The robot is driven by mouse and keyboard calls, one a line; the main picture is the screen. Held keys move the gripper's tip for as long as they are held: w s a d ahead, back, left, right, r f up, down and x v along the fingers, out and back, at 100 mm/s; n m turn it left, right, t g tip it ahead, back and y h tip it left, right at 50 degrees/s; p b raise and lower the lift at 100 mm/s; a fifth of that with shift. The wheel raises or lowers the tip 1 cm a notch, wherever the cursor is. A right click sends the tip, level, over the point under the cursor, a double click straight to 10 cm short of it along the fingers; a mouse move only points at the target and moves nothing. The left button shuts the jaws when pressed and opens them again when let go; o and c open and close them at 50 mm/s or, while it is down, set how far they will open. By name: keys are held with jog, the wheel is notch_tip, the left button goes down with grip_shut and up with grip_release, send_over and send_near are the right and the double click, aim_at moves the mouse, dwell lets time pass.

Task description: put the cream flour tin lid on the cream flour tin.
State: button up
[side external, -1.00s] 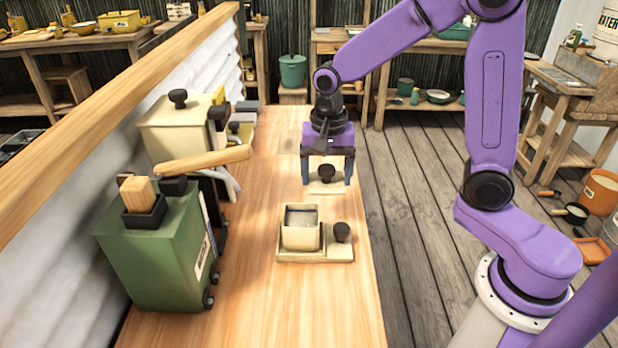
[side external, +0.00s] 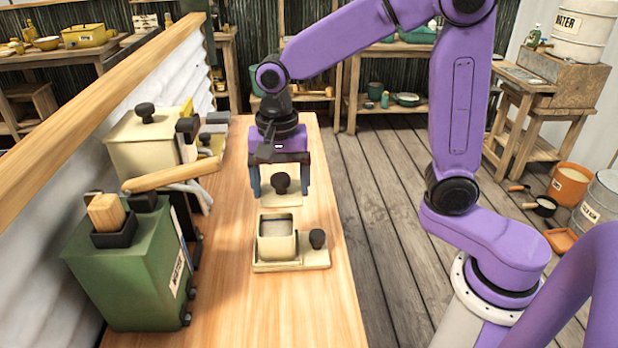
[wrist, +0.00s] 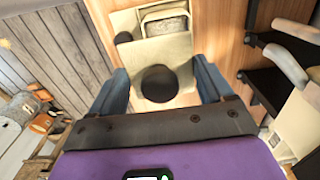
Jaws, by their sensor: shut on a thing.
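The cream flour tin lid (side external: 281,185), a square cream plate with a round dark knob, is between the fingers of my gripper (side external: 280,183). The fingers are shut on its opposite edges. In the wrist view the lid's dark knob (wrist: 158,83) shows between the two blue fingers. The cream flour tin (side external: 277,240) is a small square open box, upright on the bench in front of the lid in the side view. The tin's open mouth (wrist: 165,22) is at the top of the wrist view. The lid is apart from the tin, beyond it in the side view.
The tin stands on a cream base (side external: 290,266) with a dark knob (side external: 317,239) at its right. A green box (side external: 130,270) with a wooden-handled piece and a larger cream box (side external: 148,145) line the bench's left. Bare wood (side external: 285,315) lies in front.

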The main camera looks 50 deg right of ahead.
aim_at(273, 197)
jog(key=shift+w+a, duration=0.3)
jog(key=shift+a, duration=0.45)
jog(key=shift+r, duration=0.1)
jog(key=shift+f, duration=2.75)
jog(key=shift+f, duration=0.75)
dwell(0.5)
jog(key=o, duration=0.9)
jog(key=shift+o, duration=0.2)
jog(key=shift+r, duration=0.1)
